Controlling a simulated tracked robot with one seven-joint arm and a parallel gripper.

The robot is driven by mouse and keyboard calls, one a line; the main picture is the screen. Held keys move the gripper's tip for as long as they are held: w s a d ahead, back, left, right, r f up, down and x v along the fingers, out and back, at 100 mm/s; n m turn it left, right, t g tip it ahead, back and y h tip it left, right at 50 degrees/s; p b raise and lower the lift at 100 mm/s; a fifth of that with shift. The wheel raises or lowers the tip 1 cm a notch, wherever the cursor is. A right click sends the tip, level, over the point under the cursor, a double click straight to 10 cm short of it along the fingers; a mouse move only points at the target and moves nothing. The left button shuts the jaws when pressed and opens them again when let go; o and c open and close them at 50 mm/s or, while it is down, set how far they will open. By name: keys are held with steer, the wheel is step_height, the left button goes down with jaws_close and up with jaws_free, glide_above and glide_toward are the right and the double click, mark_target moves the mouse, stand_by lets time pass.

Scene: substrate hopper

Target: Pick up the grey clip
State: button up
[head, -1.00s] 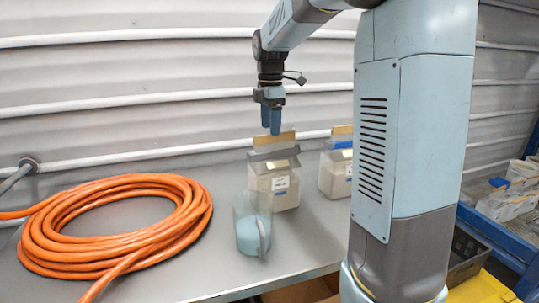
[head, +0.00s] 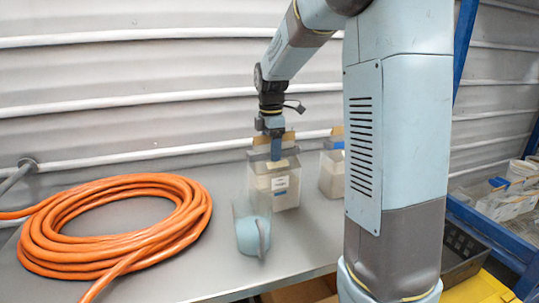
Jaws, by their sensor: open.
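The grey clip (head: 257,154) is a thin grey bar across the upper part of a clear bag (head: 286,186) of pale material with a white label, standing on the bench. The clip's middle is hidden behind my gripper (head: 276,157). My gripper points straight down, with its blue fingers over the clip and the bag's tan top edge. It is open. The two fingers overlap in this view, so I cannot tell whether the clip lies between them or whether they touch it.
A second bag (head: 331,178) with a blue clip (head: 339,145) stands to the right, partly behind my arm. A clear scoop-like container with a light-blue part (head: 250,236) stands in front. A coiled orange hose (head: 190,215) lies left. Bare bench (head: 190,270) shows in front.

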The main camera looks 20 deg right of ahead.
steer(key=shift+c, duration=0.4)
steer(key=c, duration=1.1)
steer(key=shift+o, duration=0.2)
steer(key=shift+r, duration=0.1)
